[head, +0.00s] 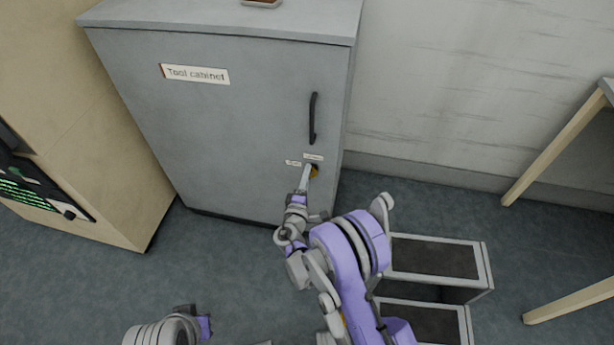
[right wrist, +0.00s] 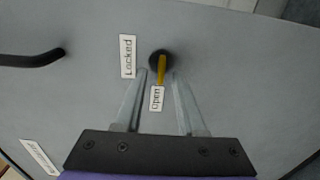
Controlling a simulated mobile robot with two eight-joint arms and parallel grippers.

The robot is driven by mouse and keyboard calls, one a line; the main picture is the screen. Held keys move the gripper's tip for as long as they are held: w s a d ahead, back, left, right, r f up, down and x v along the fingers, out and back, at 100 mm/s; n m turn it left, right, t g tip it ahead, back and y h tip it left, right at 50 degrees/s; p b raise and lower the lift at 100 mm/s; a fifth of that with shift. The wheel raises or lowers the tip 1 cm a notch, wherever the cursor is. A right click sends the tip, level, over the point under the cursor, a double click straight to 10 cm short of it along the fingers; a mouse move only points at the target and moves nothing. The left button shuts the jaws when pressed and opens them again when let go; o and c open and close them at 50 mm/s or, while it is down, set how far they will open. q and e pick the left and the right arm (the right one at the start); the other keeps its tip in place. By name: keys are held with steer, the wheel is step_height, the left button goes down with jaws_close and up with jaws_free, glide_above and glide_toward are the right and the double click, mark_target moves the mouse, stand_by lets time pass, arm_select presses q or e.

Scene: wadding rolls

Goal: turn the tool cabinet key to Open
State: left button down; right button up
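The grey tool cabinet (head: 250,110) has a round black lock (right wrist: 153,57) with a yellow key (right wrist: 162,72); the key shows partly in the head view (head: 315,171). In the right wrist view the key's strip runs from the lock down towards the "Open" label (right wrist: 156,98). The "Locked" label (right wrist: 128,55) is left of the lock there. My right gripper (right wrist: 159,75) is open, its fingers on either side of the key with gaps showing; I see no contact. In the head view it is at the lock (head: 308,177). Part of my left arm shows at the bottom; its fingers cannot be made out.
A black door handle (head: 313,118) is above the lock in the head view. A "Tool cabinet" sign (head: 195,74) is on the door. A grey step unit with dark treads (head: 435,258) stands right of my right arm. A wooden-legged table (head: 556,150) is at the right.

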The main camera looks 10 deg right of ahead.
steer(key=p+v, duration=0.1)
steer(key=v, duration=1)
steer(key=shift+d, duration=0.1)
